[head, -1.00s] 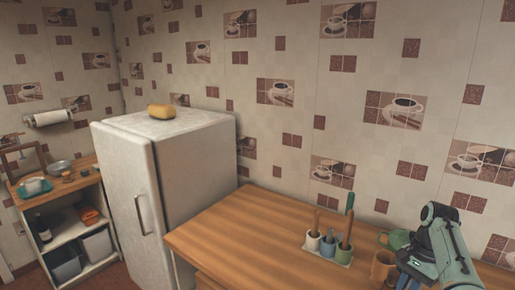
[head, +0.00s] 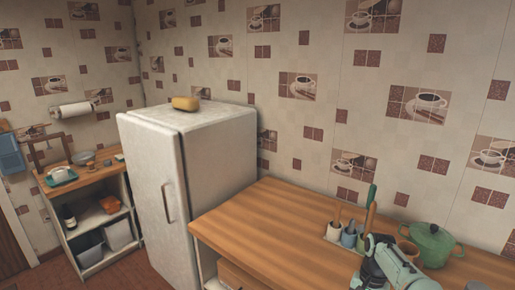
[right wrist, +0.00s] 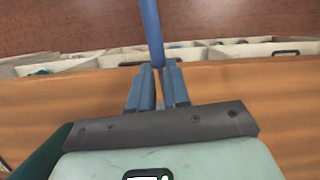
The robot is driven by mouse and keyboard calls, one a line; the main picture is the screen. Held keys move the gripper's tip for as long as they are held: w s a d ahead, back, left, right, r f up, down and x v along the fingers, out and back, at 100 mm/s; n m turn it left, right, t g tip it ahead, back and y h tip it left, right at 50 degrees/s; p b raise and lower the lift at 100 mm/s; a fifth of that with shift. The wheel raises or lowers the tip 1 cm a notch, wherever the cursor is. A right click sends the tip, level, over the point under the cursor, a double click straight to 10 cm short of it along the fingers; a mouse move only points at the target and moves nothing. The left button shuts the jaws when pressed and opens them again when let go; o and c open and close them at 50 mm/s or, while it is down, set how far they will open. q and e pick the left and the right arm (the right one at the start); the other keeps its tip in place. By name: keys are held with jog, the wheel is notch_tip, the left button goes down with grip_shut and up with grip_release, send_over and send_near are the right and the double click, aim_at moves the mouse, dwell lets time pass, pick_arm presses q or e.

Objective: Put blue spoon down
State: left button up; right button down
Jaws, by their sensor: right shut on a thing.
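The blue spoon (right wrist: 150,30) shows as a thin blue handle in the right wrist view. My right gripper (right wrist: 157,78) is shut on it, and the handle points away from the wrist. The spoon's far end is outside that view. In the head view my right arm (head: 392,264) comes in at the lower right, over the wooden counter (head: 270,225); its fingers are cut off at the bottom edge and the spoon cannot be made out there. My left gripper is in neither view.
Small cups (head: 349,238) with upright utensils stand on the counter, next to a brown mug (head: 408,249) and a green pot (head: 434,242). The counter's left part is clear. A white fridge (head: 190,170) stands left of it, with a yellow sponge-like block (head: 186,103) on top.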

jog(key=s+a+f+n, duration=0.2)
jog(key=a+f+n, duration=0.1)
jog(key=a+f, duration=0.2)
jog(key=s+a+f+n+h, duration=0.1)
jog(key=s+a+f+n, duration=0.2)
jog(key=a+f, duration=0.3)
jog(key=shift+s+a+f+n+g+h, duration=0.15)
jog(key=shift+s+a+n+g+h, duration=0.15)
jog(key=shift+a+n, duration=0.55)
jog(key=shift+w+a+m, duration=0.1)
jog(key=shift+m, duration=0.15)
